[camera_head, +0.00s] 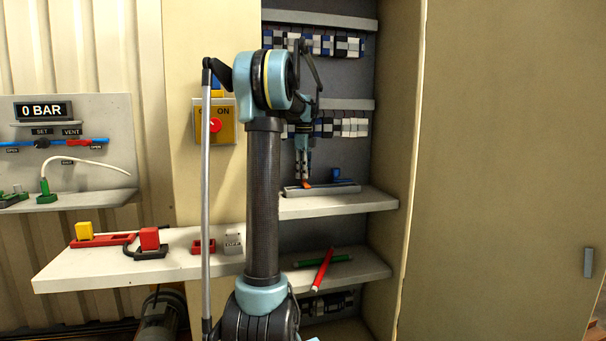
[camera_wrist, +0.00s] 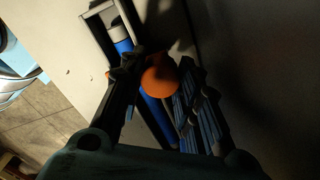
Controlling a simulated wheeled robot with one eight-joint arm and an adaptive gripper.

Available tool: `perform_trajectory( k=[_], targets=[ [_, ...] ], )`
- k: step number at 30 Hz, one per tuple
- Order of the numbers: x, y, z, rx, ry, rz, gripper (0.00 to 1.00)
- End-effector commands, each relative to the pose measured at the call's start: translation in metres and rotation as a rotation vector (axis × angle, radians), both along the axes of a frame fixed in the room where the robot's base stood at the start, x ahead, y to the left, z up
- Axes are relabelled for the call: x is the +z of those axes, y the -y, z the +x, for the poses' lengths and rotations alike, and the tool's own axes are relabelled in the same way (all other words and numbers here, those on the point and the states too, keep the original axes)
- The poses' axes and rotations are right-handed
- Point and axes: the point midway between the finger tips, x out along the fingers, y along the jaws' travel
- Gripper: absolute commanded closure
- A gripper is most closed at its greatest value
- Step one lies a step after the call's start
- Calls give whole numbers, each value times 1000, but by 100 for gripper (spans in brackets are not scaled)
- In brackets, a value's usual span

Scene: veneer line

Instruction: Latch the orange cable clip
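The orange cable clip (camera_head: 307,186) shows as a small orange patch at the near edge of a grey tray (camera_head: 345,189) on the upper cabinet shelf. In the wrist view the clip (camera_wrist: 160,78) is a rounded orange piece over a blue cable (camera_wrist: 122,40) that runs along a grey channel. My gripper (camera_head: 303,178) points down just above the clip. In the wrist view my gripper (camera_wrist: 158,68) has its fingers apart, one on either side of the clip. Whether they touch it is unclear. Part of the cable is hidden by the left finger.
A blue piece (camera_head: 336,174) stands at the back of the tray. The lower shelf holds a red rod (camera_head: 322,270) and a green rod (camera_head: 338,259). The cabinet's side wall (camera_head: 398,150) is close on the right. A yellow switch box (camera_head: 215,122) is left of the cabinet.

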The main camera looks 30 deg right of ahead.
Motion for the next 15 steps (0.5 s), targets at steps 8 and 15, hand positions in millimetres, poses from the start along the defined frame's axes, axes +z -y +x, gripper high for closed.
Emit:
perform_trajectory(
  k=[8, 15],
  targets=[
    [0, 0, 0, 0, 1, -1, 49],
    [3, 0, 0, 0, 0, 0, 49]
  ],
)
